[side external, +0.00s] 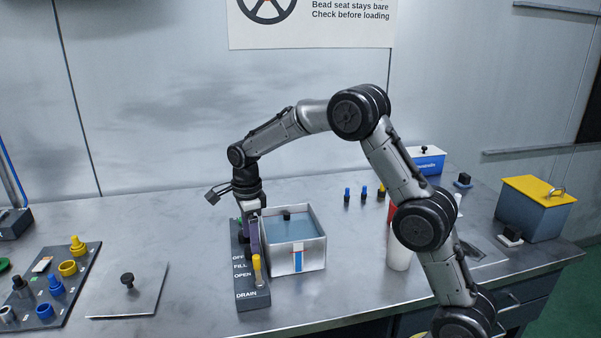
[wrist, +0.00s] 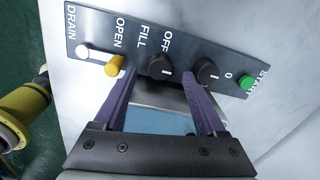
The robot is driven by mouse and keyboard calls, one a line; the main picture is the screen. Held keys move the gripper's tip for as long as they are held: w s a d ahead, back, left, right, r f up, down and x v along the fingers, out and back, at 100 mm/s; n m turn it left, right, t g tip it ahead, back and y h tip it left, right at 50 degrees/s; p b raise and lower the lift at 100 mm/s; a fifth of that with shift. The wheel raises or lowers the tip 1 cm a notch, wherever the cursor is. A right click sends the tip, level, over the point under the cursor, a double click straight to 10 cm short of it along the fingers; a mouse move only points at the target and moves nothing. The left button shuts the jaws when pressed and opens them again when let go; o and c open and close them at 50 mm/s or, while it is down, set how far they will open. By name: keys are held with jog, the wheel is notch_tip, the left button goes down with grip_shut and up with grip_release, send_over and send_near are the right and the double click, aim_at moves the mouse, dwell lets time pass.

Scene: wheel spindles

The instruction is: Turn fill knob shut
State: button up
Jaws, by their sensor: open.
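The control panel (wrist: 190,48) carries the labels DRAIN, OPEN, FILL, OFF, 0 and START. The fill knob (wrist: 160,66) is black and round with a pale pointer mark, beside the FILL and OFF labels. My gripper (wrist: 158,78) is open, its two purple fingers pointing at the panel. In the wrist view the fill knob appears between the fingertips; I cannot tell whether they touch it. In the side view my gripper (side external: 251,238) is over the panel (side external: 254,296) and hides the fill knob.
A water tank (side external: 312,258) stands right beside the panel. A parts board (side external: 62,258) lies left.

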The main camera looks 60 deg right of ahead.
notch_tip(320, 180, up, 15)
jog(key=s+a, duration=0.1)
jog(key=s, duration=0.1)
jog(key=s+a+r+n+t, duration=0.1)
jog(key=s+r+n, duration=0.1)
jog(key=s+r, duration=0.2)
jog(key=s+a+r+n+t, duration=0.2)
jog(key=s+r+n, duration=0.1)
jog(key=s, duration=0.8)
jog(key=shift+r, duration=0.6)
jog(key=shift+s, duration=0.15)
